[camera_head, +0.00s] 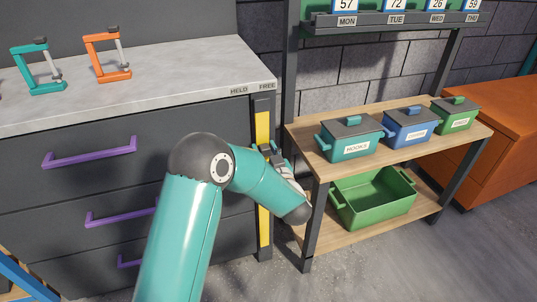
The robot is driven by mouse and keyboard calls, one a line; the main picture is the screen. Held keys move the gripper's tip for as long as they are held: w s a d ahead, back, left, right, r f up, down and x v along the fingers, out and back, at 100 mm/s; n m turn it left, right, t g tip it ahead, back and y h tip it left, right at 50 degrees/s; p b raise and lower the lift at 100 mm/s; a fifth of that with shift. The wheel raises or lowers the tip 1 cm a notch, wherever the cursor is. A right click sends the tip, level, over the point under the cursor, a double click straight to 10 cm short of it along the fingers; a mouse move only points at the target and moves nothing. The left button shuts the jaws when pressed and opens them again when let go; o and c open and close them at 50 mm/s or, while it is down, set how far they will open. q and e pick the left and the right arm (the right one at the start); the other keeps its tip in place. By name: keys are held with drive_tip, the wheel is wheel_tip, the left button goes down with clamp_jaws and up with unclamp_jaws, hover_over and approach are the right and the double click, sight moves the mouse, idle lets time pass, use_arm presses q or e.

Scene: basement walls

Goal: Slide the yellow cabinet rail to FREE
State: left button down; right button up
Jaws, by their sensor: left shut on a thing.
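The yellow cabinet rail (262,130) stands upright at the right edge of the dark drawer cabinet (70,212). Its top is below the FREE label (267,86); the HELD label (238,90) is just left of that. My left gripper (268,152) is at the rail's upper-middle part and shut on it; my wrist and arm hide much of the fingers and the contact. The rail shows again below my arm. My right gripper is not in view.
Clamps, one teal (38,68) and one orange (106,55), stand on the grey top. Right of the rail, a wooden shelf unit (300,129) holds lidded pots and a green open bin (374,203). Its near post is close to my wrist. An orange cabinet (490,104) is farther right.

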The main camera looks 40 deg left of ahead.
use_arm(q)
drive_tip(key=shift+w+d, duration=0.2)
drive_tip(key=shift+d, duration=0.05)
drive_tip(key=c, duration=0.8)
unclamp_jaws()
drive_tip(key=shift+c, duration=0.2)
drive_tip(key=v, duration=1.2)
drive_tip(key=shift+a+f, duration=0.1)
drive_tip(key=shift+s+a, duration=0.1)
